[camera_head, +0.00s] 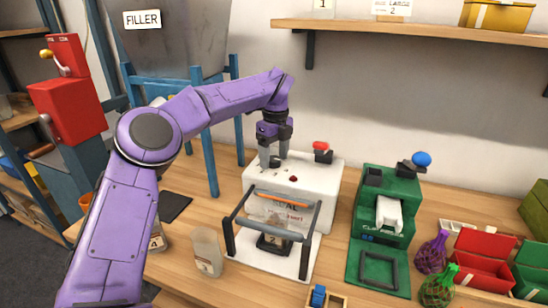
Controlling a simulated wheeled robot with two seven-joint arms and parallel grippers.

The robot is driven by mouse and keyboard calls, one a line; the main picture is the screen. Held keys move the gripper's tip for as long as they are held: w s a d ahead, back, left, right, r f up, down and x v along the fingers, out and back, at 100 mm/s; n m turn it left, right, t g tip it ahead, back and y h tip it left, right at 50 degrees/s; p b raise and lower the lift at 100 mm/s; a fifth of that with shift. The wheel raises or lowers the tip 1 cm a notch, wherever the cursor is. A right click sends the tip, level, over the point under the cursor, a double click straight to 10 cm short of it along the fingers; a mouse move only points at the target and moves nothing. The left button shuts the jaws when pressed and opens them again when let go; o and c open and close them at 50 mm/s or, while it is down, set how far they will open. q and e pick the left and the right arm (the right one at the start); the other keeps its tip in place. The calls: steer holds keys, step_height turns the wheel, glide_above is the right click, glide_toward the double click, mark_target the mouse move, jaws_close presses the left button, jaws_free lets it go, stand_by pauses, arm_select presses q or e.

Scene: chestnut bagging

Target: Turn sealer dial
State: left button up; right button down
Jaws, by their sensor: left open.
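The sealer (330,178) is a white box with a dark frame and horizontal bar at its front, standing in the middle of the workbench. A clear bag with red print (280,212) stands behind the bar. A red knob on a black base (321,147) sits at the sealer's back right top, and a small red button (293,178) shows on its top. My left gripper (272,163) is open and points down over the sealer's left top, fingers at or just above the surface. My right gripper is out of view.
A green machine with a blue knob (421,159) stands right of the sealer. Purple (432,253) and green (438,287) net bags and red (484,258) and green bins lie further right. A wooden shelf (420,31) overhangs the back.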

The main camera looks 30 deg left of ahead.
arm_select(q)
steer(key=c, duration=1.1)
steer(key=shift+o, duration=0.2)
steer(key=m+p, duration=0.3)
steer(key=m, duration=0.1)
steer(key=shift+s+r+m, duration=0.1)
steer(key=shift+r+m, duration=0.05)
steer(key=shift+m, duration=0.25)
steer(key=m+p, duration=0.4)
steer(key=m, duration=0.1)
steer(key=m+p, duration=0.3)
steer(key=m, duration=0.2)
steer(key=shift+m+p, duration=0.3)
steer(key=shift+m, duration=0.1)
steer(key=shift+f+m+t+p, duration=0.15)
steer(key=shift+m+p, duration=0.45)
steer(key=shift+m, duration=0.45)
steer(key=shift+f+m+t+p, duration=0.15)
steer(key=shift+m+p, duration=0.4)
steer(key=shift+m, duration=0.5)
steer(key=shift+r, duration=0.1)
